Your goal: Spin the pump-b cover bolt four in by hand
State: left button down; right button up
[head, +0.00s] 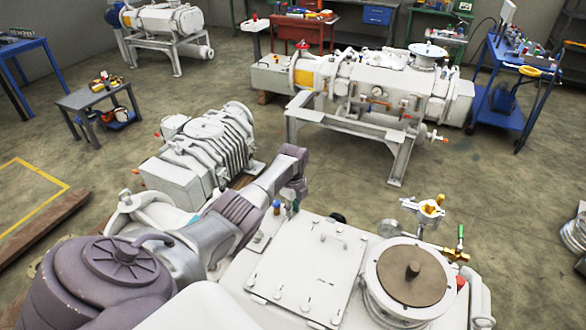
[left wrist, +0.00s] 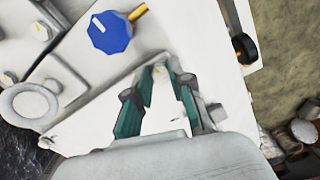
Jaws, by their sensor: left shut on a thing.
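My left gripper (head: 296,192) reaches over the far left corner of the white pump in front of me. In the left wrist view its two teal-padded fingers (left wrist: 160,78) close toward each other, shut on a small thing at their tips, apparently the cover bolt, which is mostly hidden. The pump's flat cover plate (head: 312,262) has several bolts along its edges. Part of a plate with bolts (left wrist: 40,32) also shows in the left wrist view. My right gripper is not in view.
A blue knob (left wrist: 110,32) with a brass stem stands close to the fingers; a lifting ring (left wrist: 28,103) is at left. A round brown-topped port (head: 410,272) and a brass valve (head: 456,255) are at right. A ribbed grey pump (head: 205,145) stands behind.

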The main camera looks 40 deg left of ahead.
pick_arm(q)
jog(key=shift+w+r, duration=0.1)
jog(key=shift+r, duration=0.05)
jog(key=c, duration=1.1)
grip_release()
jog(key=shift+o, duration=0.4)
notch_tip(320, 180, up, 12)
